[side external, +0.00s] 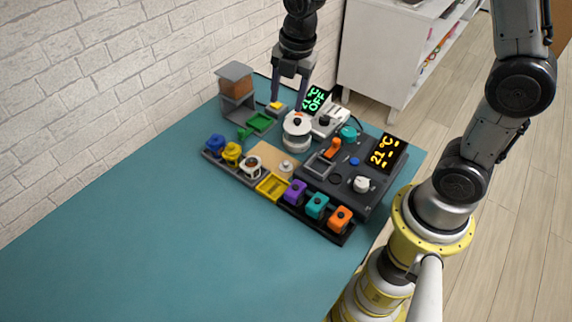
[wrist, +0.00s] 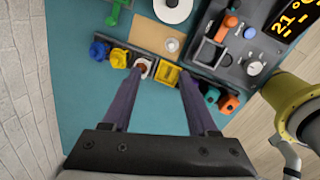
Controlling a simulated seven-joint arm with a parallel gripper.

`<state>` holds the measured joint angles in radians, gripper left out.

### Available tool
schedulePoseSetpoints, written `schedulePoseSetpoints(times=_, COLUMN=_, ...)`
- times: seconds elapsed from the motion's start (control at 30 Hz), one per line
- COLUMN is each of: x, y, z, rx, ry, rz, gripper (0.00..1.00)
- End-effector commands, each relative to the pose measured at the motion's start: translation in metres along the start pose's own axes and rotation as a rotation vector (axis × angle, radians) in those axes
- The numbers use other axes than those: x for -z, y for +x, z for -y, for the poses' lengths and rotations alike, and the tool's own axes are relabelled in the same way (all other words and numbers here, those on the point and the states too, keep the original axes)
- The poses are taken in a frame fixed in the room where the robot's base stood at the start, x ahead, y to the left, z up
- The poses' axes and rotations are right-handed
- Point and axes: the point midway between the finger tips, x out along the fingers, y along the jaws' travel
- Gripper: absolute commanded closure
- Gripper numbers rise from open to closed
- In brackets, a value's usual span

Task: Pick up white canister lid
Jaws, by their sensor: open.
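A round white canister (side external: 296,142) stands near the middle of the equipment in the side view. In the wrist view a round white piece (wrist: 168,14), apparently the lid, is cut off by the top edge. My gripper (side external: 287,108) is open and empty, its fingers pointing down; in the side view it appears behind and slightly left of the lid, apart from it. In the wrist view its purple fingers (wrist: 160,73) straddle the line of sight to small parts on a rack; their height above the table is unclear.
A dark console (side external: 375,205) with an orange display is right of the canister. A rack of coloured blocks (side external: 294,192) runs in front. A grey stand with a brown block (side external: 236,88) is at the back left. The teal table (side external: 150,230) is clear at front left.

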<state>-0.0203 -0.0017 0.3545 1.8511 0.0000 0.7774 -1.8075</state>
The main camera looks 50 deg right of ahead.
Motion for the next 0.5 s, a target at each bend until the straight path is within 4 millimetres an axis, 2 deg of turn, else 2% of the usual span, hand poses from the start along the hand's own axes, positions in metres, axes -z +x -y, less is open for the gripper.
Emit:
schedulePoseSetpoints(times=0.03, x=0.001, y=0.021, z=-0.001, rx=0.044, ry=-0.006, rz=-0.011, gripper=0.41)
schedulePoseSetpoints(times=0.13, x=0.002, y=0.047, z=0.001, rx=0.104, ry=-0.005, rz=-0.026, gripper=0.41)
schedulePoseSetpoints(times=0.37, x=0.005, y=0.076, z=0.011, rx=0.161, ry=-0.006, rz=-0.039, gripper=0.41)
schedulePoseSetpoints(times=0.5, x=0.006, y=0.100, z=0.016, rx=0.163, ry=-0.005, rz=-0.040, gripper=0.41)
